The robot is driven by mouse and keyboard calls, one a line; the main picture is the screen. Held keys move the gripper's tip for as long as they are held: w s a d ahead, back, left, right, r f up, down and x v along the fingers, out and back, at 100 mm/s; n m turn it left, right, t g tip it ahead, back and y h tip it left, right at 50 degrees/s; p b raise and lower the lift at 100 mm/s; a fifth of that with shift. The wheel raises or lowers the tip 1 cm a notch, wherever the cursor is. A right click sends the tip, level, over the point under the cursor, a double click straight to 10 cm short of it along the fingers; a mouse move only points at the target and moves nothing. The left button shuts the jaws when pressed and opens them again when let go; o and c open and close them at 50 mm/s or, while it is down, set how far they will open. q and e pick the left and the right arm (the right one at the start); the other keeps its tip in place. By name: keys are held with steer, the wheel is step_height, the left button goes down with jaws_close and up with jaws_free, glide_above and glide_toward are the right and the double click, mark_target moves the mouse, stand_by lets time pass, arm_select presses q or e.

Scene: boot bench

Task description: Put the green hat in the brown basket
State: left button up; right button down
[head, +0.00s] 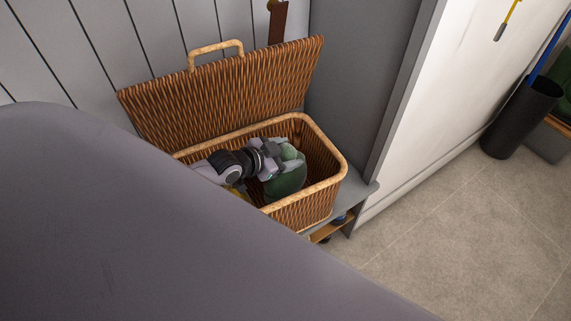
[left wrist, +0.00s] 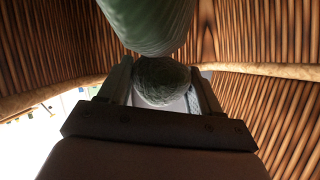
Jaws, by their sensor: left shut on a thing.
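The brown wicker basket (head: 338,152) stands on a grey bench with its lid (head: 225,95) open, leaning back. My left gripper (head: 280,158) reaches into the basket from the left and is shut on the green hat (head: 287,180). The hat is inside the basket's opening, below the rim's outline; whether it touches the bottom is hidden. In the left wrist view, a round knitted part of the hat lies between the fingers (left wrist: 162,82), the larger green part (left wrist: 150,22) is beyond, and wicker walls (left wrist: 275,100) surround them. My right gripper is not in view.
A small yellow thing (head: 238,187) shows in the basket beside my arm. A grey side panel (head: 355,90) stands close to the basket's right. A dark bin (head: 520,118) stands on the tiled floor at right. My own grey body hides the lower left.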

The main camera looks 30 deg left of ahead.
mark_target(287, 184)
arm_select(q)
steer(key=shift+f, duration=0.75)
step_height(287, 184, down, 4)
steer(key=shift+r+b, duration=0.2)
steer(key=shift+b, duration=0.6)
steer(key=shift+f, duration=0.35)
steer(key=o, duration=1.4)
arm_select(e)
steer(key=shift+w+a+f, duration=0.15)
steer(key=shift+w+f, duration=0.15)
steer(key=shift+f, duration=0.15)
